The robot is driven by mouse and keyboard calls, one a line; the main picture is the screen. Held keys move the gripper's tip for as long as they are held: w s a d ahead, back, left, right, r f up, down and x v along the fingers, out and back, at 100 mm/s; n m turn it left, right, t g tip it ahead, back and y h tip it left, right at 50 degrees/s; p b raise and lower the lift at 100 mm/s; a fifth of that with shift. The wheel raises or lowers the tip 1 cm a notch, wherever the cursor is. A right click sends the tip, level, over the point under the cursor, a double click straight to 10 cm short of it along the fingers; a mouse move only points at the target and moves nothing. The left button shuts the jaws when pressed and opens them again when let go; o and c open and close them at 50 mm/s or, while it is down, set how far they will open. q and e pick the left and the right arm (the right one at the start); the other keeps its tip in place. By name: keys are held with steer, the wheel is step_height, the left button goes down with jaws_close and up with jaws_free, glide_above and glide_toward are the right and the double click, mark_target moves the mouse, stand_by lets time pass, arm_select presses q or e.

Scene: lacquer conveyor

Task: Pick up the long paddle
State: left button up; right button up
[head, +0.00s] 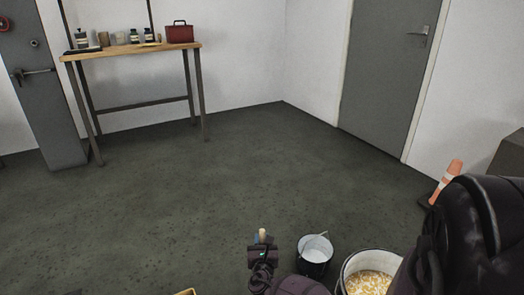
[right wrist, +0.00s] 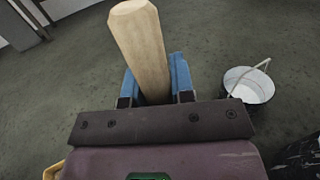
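The long paddle shows only as a pale wooden shaft (right wrist: 143,45) in the right wrist view. It stands between the two blue fingers of my right gripper (right wrist: 157,88), which are closed around it. In the head view, the shaft's short pale end (head: 262,235) sticks up from my right gripper (head: 263,246), over the floor at the bottom centre. The rest of the paddle is hidden behind the gripper. My left gripper is in neither view.
A small pail (head: 315,252) stands just right of my right gripper. A larger bucket of pale yellow flakes (head: 368,283) is at the bottom right. A workbench (head: 130,50) stands at the back left. The middle floor is clear.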

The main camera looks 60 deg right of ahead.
jaws_close()
steer(key=shift+r, duration=0.1)
